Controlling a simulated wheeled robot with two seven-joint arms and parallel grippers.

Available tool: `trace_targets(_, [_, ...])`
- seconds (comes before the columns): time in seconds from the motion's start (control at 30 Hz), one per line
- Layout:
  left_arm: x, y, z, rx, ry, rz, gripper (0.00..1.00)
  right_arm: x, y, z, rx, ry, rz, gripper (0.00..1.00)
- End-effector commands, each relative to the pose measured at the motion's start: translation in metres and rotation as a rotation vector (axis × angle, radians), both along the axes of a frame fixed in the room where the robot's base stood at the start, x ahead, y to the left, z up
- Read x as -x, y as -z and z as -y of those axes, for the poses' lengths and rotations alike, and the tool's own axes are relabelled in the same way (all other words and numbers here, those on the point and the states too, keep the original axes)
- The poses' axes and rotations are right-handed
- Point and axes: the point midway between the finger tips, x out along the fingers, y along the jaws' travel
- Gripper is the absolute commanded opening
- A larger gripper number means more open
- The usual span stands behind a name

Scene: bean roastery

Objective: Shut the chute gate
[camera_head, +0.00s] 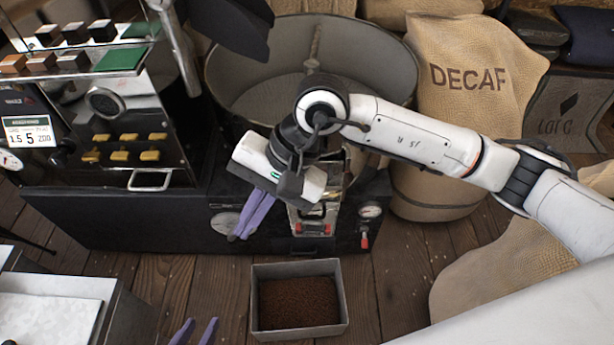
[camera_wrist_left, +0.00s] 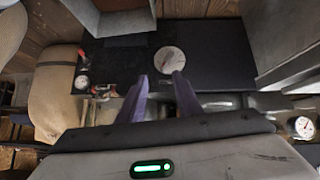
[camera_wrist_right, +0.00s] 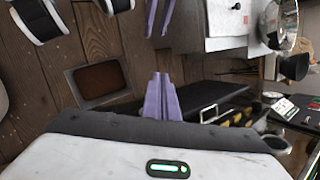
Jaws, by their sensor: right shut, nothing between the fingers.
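The chute (camera_head: 312,218) is a metal fitting with red parts on the front of the dark roaster base, partly hidden behind my right gripper. I cannot tell how far its gate stands open. My right gripper (camera_head: 236,236) is shut and empty, its purple fingers pointing down just left of the chute, near a round gauge. Its closed fingers also show in the right wrist view (camera_wrist_right: 161,82). My left gripper (camera_head: 196,325) is low at the bottom edge, with its fingers apart and nothing between them. It also shows open in the left wrist view (camera_wrist_left: 165,76).
A grey metal bin (camera_head: 345,305) of dark brown coffee stands on the floor below the chute. A DECAF sack (camera_head: 470,100) stands right of the big round drum (camera_head: 390,60). A control panel (camera_head: 110,110) with yellow switches is at left. Wooden floor lies around the bin.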

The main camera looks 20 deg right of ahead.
Motion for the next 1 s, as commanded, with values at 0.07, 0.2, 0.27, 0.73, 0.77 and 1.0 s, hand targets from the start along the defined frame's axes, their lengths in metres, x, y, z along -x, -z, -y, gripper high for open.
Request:
trace_targets(0.07, [0.003, 0.01, 0.0, 0.0, 0.002, -0.007, 0.31, -0.042, 0.005, 0.051, 0.227, -0.074, 0.195, 0.0])
trace_targets(0.2, [0.002, 0.012, 0.0, 0.0, 0.004, -0.005, 0.31, -0.09, -0.012, 0.118, 0.522, -0.14, 0.382, 0.0])
trace_targets(0.27, [0.001, 0.011, 0.0, 0.0, 0.005, -0.001, 0.31, -0.1, -0.019, 0.136, 0.598, -0.151, 0.419, 0.0])
trace_targets(0.73, [-0.002, 0.015, 0.001, 0.009, 0.001, 0.007, 0.31, -0.13, 0.034, 0.158, 0.669, -0.162, 0.447, 0.0])
trace_targets(0.77, [-0.002, 0.016, 0.001, 0.011, 0.001, 0.008, 0.31, -0.132, 0.041, 0.158, 0.67, -0.162, 0.446, 0.0])
trace_targets(1.0, [-0.002, 0.017, 0.002, 0.018, -0.003, 0.015, 0.31, -0.145, 0.083, 0.161, 0.667, -0.162, 0.45, 0.0])
